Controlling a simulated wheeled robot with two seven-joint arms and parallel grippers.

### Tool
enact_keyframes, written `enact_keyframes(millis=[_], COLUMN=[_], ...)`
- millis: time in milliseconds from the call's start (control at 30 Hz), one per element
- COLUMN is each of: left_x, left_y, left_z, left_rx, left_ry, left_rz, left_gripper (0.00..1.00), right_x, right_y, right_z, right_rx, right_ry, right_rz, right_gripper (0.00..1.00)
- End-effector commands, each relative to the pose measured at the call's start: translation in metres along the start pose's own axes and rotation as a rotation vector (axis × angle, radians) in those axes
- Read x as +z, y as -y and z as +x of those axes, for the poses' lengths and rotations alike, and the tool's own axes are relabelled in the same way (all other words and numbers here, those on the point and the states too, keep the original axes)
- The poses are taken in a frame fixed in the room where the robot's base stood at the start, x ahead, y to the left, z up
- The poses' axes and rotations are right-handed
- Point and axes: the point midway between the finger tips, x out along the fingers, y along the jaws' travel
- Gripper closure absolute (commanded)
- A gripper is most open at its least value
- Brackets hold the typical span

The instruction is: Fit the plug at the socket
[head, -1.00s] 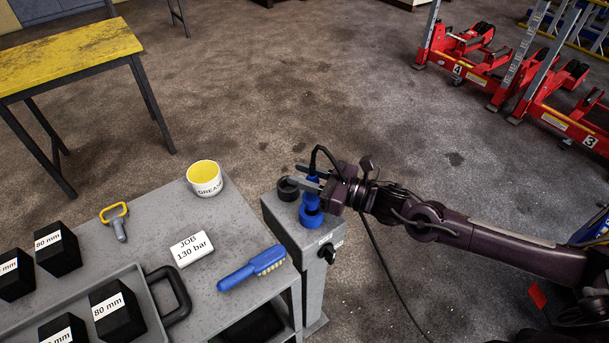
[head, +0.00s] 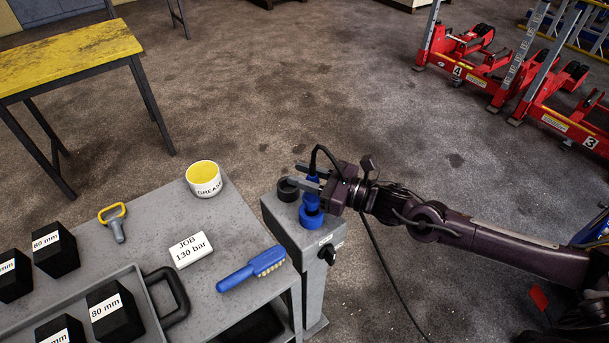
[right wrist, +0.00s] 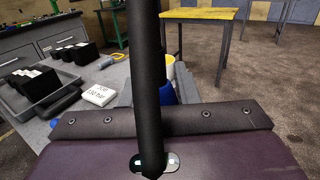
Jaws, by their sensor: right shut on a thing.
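My right gripper (head: 311,180) is shut on the blue plug (head: 311,197), with its black cable (head: 318,154) looping up over the fingers. The plug stands nearly upright at the blue socket (head: 311,218) on top of the grey pedestal (head: 285,212). Its lower end meets or overlaps the socket ring; I cannot tell how deep it sits. In the right wrist view, the cable (right wrist: 147,75) hides most of the plug, and a bit of blue (right wrist: 168,95) shows beside it. My left gripper is not in view.
A black round socket or cap (head: 288,190) sits beside the blue socket. A black knob (head: 328,254) is on the pedestal's side. The grey table (head: 160,280) at left bears a blue brush (head: 250,269), grease tub (head: 204,180) and black blocks. The cable trails to the floor.

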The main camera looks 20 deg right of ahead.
Motion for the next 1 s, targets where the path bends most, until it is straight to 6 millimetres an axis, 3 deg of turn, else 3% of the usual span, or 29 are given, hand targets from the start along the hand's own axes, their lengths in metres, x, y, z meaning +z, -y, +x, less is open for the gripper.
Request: enact_keyframes(millis=[1000], left_x=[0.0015], left_y=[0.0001], left_z=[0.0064], left_rx=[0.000], left_ry=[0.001], left_rz=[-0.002], left_gripper=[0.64], right_x=[0.0000], right_y=[-0.0002], right_z=[0.0001], right_rx=[0.001], right_ry=[0.002], right_rz=[-0.001], right_gripper=[0.97])
